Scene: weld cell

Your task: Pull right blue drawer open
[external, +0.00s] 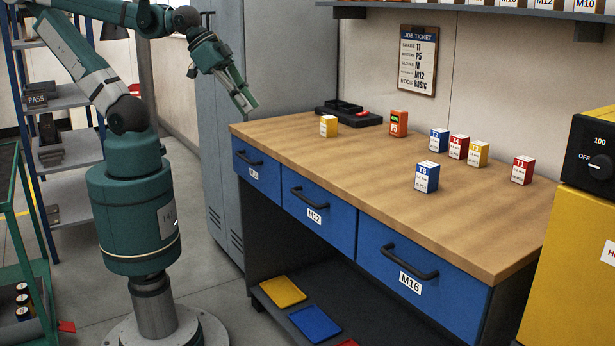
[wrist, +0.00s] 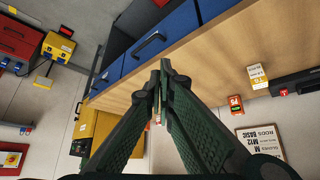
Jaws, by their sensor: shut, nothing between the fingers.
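The right blue drawer (external: 420,277), labelled M16, is closed at the right end of the workbench front. Its black bar handle (external: 409,261) is in plain view in the external view. In the tilted, nearly upside-down wrist view this drawer (wrist: 108,83) appears at the left, beyond the fingers. My gripper (external: 247,107) is above the left end of the bench, well apart from the drawer. In the wrist view its fingers (wrist: 160,73) meet at the tips, with nothing between them.
Two more closed blue drawers, M12 (external: 314,211) and a left one (external: 256,167), line the front. Several small labelled boxes, including a blue one (external: 427,177), stand on the wooden top (external: 330,160). A yellow machine (external: 570,260) stands close by the right end.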

